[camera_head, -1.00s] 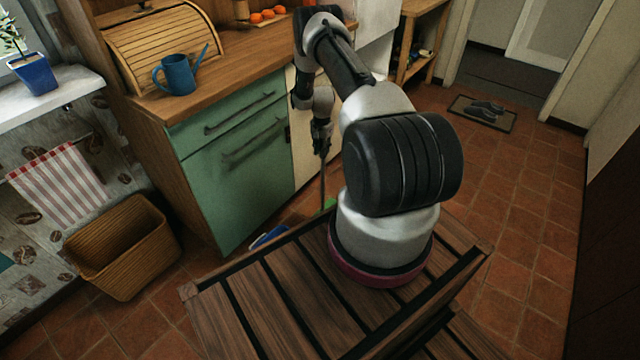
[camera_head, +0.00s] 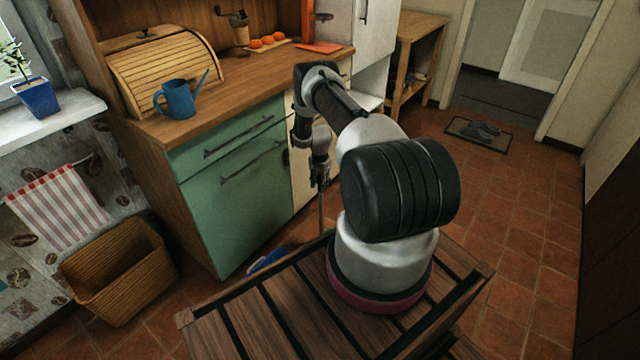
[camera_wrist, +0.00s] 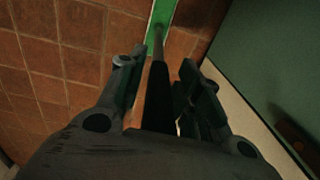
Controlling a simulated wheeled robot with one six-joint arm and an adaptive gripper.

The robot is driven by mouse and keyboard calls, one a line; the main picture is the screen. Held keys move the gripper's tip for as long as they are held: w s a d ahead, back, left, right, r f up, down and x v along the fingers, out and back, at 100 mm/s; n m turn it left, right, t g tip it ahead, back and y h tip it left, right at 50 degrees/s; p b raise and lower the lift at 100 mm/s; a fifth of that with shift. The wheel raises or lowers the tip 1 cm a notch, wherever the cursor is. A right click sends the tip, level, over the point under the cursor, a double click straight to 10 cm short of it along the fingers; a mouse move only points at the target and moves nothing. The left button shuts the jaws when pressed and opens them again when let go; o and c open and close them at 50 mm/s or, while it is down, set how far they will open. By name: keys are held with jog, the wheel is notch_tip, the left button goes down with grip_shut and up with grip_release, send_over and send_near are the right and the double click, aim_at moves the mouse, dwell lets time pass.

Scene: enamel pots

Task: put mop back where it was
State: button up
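The mop's thin dark handle (camera_head: 321,212) stands nearly upright below my gripper (camera_head: 320,172) in the head view, in front of the cabinet. In the wrist view the handle (camera_wrist: 158,75) runs away between the two fingers of my gripper (camera_wrist: 160,85) to a green mop head (camera_wrist: 162,12) near the floor. The fingers lie on both sides of the handle, with a narrow gap seeming to show on the left. Whether they press on it is not clear. In the head view the mop's lower end is hidden behind my base.
A green cabinet (camera_head: 235,195) stands left of my gripper, with a blue watering can (camera_head: 178,100) on its counter. A blue thing (camera_head: 268,260) lies on the floor by my base. A wicker basket (camera_head: 118,272) is at the left. The tiled floor (camera_head: 525,220) at right is clear.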

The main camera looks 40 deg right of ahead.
jog(key=shift+r, duration=0.1)
notch_tip(320, 180, up, 12)
jog(key=shift+s+f, duration=0.1)
jog(key=shift+f, duration=0.1)
jog(key=w+a+r+n, duration=0.2)
jog(key=a+r, duration=0.1)
jog(key=r, duration=1.3)
jog(key=s+a+r+n+t, duration=0.15)
jog(key=s+a+r, duration=0.25)
jog(key=r, duration=0.8)
jog(key=s+a+r+n, duration=0.3)
jog(key=a+r, duration=0.1)
jog(key=r, duration=0.8)
jog(key=s+a+r+n+t, duration=0.1)
jog(key=s+a+r+n, duration=0.1)
jog(key=s+a+r, duration=0.35)
jog(key=s+a+r+n+t, duration=0.1)
jog(key=s+a+r+n, duration=0.1)
jog(key=s+r, duration=0.7)
jog(key=s+a+f+n, duration=0.1)
jog(key=s+a+n, duration=0.1)
jog(key=s, duration=0.7)
jog(key=s+a+n, duration=0.1)
jog(key=s+n, duration=0.1)
jog(key=s, duration=0.7)
jog(key=shift+s+a+f, duration=0.4)
